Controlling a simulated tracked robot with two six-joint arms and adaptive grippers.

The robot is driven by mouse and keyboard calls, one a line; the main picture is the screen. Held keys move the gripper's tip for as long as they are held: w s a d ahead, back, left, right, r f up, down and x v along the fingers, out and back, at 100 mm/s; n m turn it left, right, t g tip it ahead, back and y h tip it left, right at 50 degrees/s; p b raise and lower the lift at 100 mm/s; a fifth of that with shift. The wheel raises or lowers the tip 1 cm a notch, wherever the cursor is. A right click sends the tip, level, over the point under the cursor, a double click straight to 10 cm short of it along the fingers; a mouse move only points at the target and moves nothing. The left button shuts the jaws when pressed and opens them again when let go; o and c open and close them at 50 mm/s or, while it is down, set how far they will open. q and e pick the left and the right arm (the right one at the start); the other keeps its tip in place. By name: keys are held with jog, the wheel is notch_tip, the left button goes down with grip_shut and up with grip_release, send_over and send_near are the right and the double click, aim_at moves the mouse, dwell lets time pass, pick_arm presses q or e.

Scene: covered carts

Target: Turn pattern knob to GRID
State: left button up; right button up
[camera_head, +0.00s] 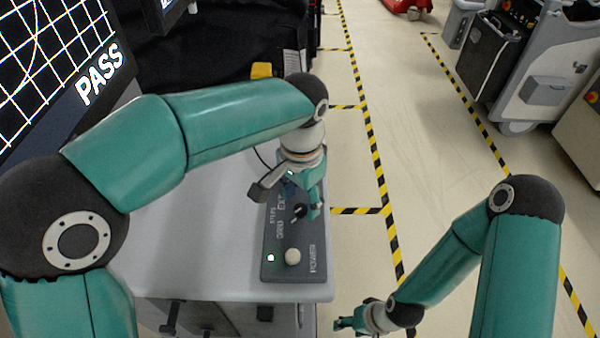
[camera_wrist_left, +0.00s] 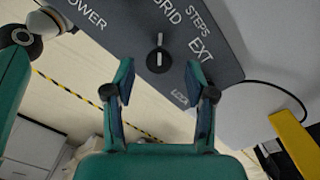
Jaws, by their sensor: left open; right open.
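The dark control panel (camera_head: 268,244) lies on the grey cart top, with labels STEPS, GRID, EXT and POWER. The black pattern knob (camera_head: 299,212) is partly hidden by my left gripper (camera_head: 289,198) in the head view. In the left wrist view the knob (camera_wrist_left: 158,61) stands just beyond and between the fingertips of my left gripper (camera_wrist_left: 160,82), which is open and apart from it. The knob's white mark points up in that view; I cannot tell exactly which label it meets. My right gripper (camera_head: 350,322) is open and empty, low beside the cart.
A pale round POWER knob (camera_head: 292,257) and a lit green lamp (camera_head: 270,258) are on the panel's near end. A screen (camera_head: 62,62) at left shows a grid, a curve and PASS. A yellow object (camera_head: 262,70) is behind.

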aim_at(301, 207)
pick_arm(q)
notch_tip(301, 207, up, 10)
jog(key=shift+r, duration=0.2)
dwell(0.6)
